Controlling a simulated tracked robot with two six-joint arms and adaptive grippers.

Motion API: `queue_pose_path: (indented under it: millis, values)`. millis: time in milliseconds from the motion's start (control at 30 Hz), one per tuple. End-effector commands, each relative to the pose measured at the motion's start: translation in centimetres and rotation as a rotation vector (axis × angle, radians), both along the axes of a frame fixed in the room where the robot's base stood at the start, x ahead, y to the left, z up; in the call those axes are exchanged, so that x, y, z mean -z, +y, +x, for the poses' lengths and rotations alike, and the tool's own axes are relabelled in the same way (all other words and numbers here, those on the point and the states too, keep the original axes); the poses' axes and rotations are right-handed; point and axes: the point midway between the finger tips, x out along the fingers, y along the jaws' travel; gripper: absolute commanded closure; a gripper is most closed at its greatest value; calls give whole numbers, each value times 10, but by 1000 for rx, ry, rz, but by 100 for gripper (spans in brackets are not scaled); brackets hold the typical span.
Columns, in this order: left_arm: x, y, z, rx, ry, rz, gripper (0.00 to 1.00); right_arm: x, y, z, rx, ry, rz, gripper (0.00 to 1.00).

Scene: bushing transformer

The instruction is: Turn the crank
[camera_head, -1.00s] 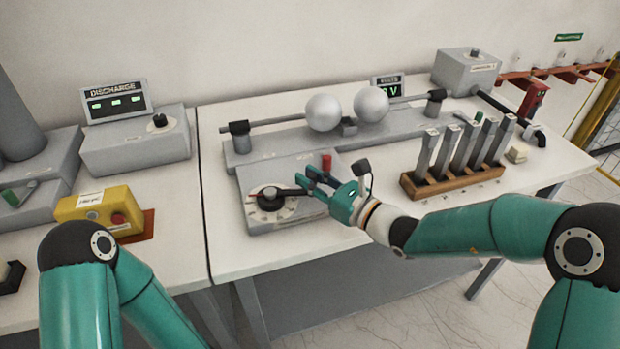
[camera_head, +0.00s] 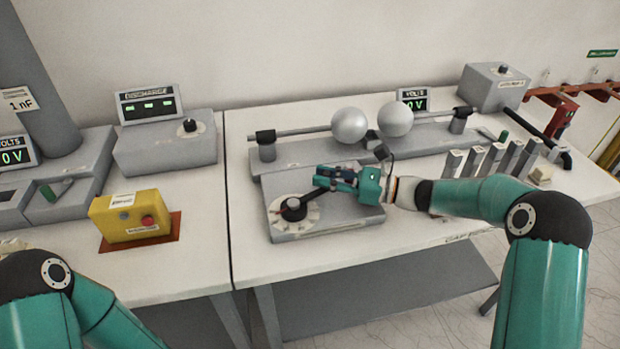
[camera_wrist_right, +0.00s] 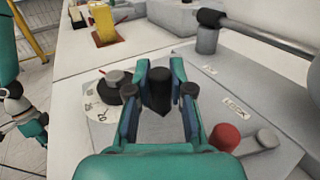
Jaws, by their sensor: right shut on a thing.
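The crank (camera_head: 294,208) is a black hub with an arm on a round white dial, on top of a low grey control box (camera_head: 350,218). Its arm points to the back right, toward my right gripper (camera_head: 322,179). In the right wrist view the crank's hub (camera_wrist_right: 118,84) is left of the fingers, and its dark upright handle (camera_wrist_right: 160,88) is between them. My right gripper is shut on this handle. A red knob (camera_wrist_right: 226,136) on the same box shows near the right finger; my gripper hides it in the head view.
Two metal spheres (camera_head: 349,125) on rods stand behind the control box. Several grey bars (camera_head: 497,158) stand to the right, partly behind my right arm. A yellow box (camera_head: 130,217) and a discharge display (camera_head: 150,103) are on the left table. The tabletop before the crank is clear.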

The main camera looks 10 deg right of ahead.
Motion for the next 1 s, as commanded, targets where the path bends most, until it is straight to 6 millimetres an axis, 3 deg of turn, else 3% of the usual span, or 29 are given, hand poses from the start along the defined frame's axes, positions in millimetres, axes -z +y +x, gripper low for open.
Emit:
queue_pose_path:
  millis: [833, 867, 1000]
  values:
    - [5, 0, 0, 0, 0, 0, 100, -2, 0, 9, 25, -2, 1, 100]
    - [5, 0, 0, 0, 0, 0, 100, -2, 0, 9, 25, -2, 1, 76]
    - [5, 0, 0, 0, 0, 0, 100, -1, 1, 9, 22, -2, 1, 53]
